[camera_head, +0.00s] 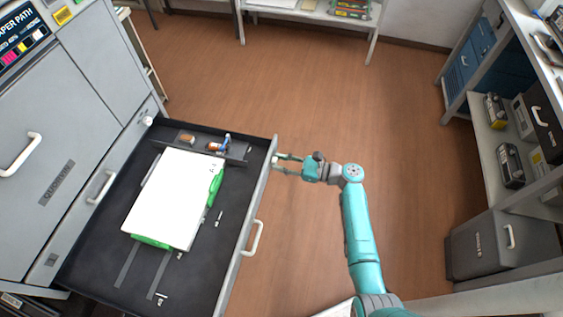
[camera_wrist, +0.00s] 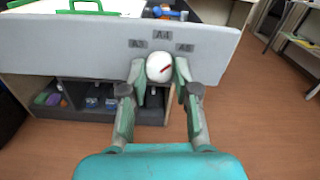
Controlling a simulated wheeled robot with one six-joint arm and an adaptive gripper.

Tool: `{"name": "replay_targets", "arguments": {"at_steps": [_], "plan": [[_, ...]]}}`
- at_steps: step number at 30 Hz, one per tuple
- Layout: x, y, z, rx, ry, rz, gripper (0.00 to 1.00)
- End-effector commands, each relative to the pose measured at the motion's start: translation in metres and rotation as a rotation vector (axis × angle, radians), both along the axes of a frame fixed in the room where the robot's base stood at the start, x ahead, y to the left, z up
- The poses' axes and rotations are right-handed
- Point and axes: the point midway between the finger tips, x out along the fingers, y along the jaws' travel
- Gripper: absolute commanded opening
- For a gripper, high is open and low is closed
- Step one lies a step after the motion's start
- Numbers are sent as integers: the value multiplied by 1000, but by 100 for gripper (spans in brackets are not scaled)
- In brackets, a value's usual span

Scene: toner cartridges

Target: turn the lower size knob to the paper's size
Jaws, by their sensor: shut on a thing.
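The size knob (camera_wrist: 159,67) is a round white knob with a red mark, on the grey front of the pulled-out drawer (camera_head: 262,195). Labels A3 (camera_wrist: 138,43), A4 (camera_wrist: 162,35) and A5 (camera_wrist: 185,48) are arched above it. The red mark slants up to the right, roughly toward A5. My gripper (camera_wrist: 160,70) is shut on the knob, one finger on each side; in the head view my gripper (camera_head: 281,161) meets the drawer front near its far end. A white paper stack (camera_head: 172,200) lies in the drawer between green guides (camera_head: 216,185); its size is not readable.
A white drawer handle (camera_head: 252,238) sticks out nearer the camera. Another white knob (camera_head: 148,121) is on the machine body. Small items (camera_head: 217,146) lie at the drawer's far end. Shelves (camera_head: 487,140) with cartridges stand at the right. The wooden floor (camera_head: 300,90) between is clear.

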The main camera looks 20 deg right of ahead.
Motion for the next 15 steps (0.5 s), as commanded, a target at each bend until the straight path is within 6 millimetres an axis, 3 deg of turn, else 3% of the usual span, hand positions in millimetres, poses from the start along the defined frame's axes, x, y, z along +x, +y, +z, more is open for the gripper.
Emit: {"name": "replay_targets", "arguments": {"at_steps": [15], "plan": [[0, 0, 0, -259, -357, 0, 0]]}}
